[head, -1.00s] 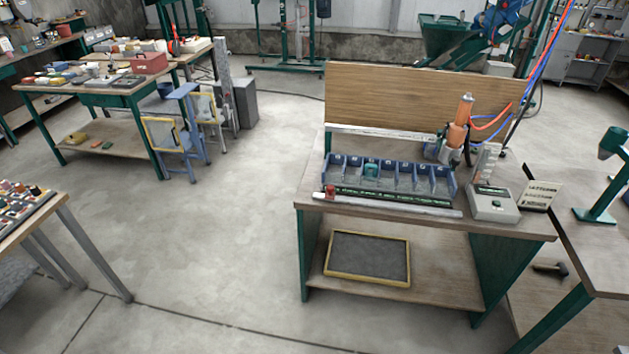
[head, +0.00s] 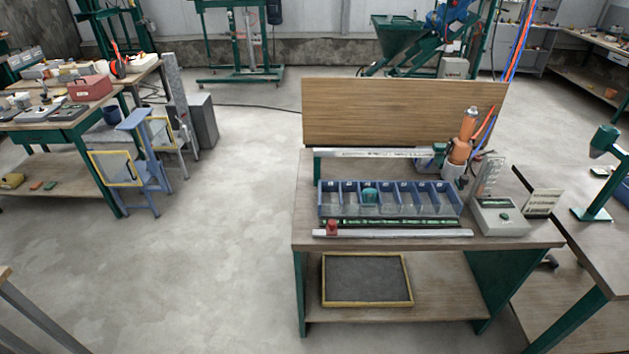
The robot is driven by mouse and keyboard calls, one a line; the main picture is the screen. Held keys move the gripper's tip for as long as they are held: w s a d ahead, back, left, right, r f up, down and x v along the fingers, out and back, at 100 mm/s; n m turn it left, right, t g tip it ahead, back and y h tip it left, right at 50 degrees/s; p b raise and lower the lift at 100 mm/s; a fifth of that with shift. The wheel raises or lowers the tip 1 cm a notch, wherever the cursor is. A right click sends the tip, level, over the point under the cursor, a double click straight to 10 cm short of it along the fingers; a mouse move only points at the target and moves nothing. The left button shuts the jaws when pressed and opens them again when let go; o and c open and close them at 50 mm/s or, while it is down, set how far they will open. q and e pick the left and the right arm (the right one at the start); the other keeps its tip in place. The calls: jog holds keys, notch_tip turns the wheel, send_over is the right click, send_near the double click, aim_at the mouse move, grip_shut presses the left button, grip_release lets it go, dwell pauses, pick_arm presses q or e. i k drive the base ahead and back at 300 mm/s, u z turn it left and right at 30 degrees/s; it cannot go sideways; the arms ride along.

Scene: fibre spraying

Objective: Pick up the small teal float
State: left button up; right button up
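The small teal float (head: 371,195) sits in one of the left-middle compartments of a blue divided bin (head: 389,210). The bin stands on the wooden top of a green-legged workbench (head: 400,243) ahead and to the right of centre. Only the upper part of the float shows above the bin's front wall. Neither of my grippers is in view.
On the bench are a rail with a red block (head: 332,227), an orange spray device (head: 463,140), a grey box (head: 499,216) and a sign (head: 541,203). A wooden panel (head: 400,112) stands behind. Open floor (head: 220,240) lies to the left.

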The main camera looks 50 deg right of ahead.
aim_at(367, 202)
jog(key=z, duration=0.05)
jog(key=i, duration=1.45)
jog(key=z, duration=0.35)
